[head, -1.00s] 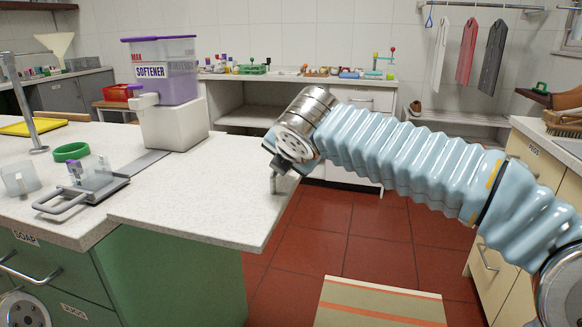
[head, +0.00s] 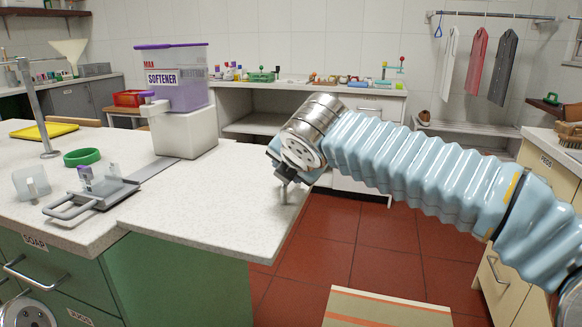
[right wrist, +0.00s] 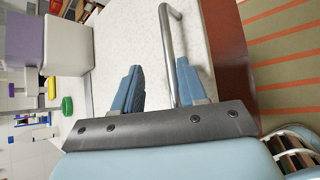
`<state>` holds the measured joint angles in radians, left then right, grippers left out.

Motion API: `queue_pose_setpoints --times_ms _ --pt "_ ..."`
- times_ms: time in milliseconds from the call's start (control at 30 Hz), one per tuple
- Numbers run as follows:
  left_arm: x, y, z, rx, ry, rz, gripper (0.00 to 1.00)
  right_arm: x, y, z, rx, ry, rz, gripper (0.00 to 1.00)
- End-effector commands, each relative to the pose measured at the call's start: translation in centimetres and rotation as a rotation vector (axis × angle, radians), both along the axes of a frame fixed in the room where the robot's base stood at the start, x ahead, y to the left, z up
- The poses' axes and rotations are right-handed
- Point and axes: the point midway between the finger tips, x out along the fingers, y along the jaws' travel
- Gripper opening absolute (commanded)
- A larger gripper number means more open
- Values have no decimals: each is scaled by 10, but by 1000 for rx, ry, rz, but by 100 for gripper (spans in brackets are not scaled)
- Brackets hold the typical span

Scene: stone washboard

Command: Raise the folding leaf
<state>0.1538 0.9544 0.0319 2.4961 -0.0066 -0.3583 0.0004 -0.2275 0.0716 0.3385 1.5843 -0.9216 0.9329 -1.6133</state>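The folding leaf (head: 205,205) is a pale speckled panel at the right end of the counter. It looks raised and about level with the worktop (head: 45,165); I cannot tell if it is exactly flush. My right gripper (head: 288,180) is over the leaf's right edge, beside a short metal post. In the right wrist view, a bent metal bar handle (right wrist: 168,40) on the leaf (right wrist: 125,35) runs between my fingers (right wrist: 160,85), close to the right-hand one. A gap shows between the bar and the left-hand finger, so the gripper is open. My left gripper is out of view.
A softener dispenser (head: 178,78) stands on a white block (head: 187,135) behind the leaf. A metal press with a handle (head: 90,193) and a green ring (head: 82,157) lie on the worktop. A striped mat (head: 385,308) lies on the red floor right of the leaf.

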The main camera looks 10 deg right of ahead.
Motion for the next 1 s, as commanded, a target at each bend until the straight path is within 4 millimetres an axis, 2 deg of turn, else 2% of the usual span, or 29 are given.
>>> queue_pose_setpoints --times_ms 300,500,700,1000 --pt "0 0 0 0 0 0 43 -60 1 48 3 -11 1 38" --pt "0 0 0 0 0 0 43 -90 2 70 3 -11 -1 38" --pt "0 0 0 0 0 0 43 -102 1 78 1 -8 -2 38" --pt "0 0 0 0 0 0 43 -102 1 78 1 -8 -3 38"
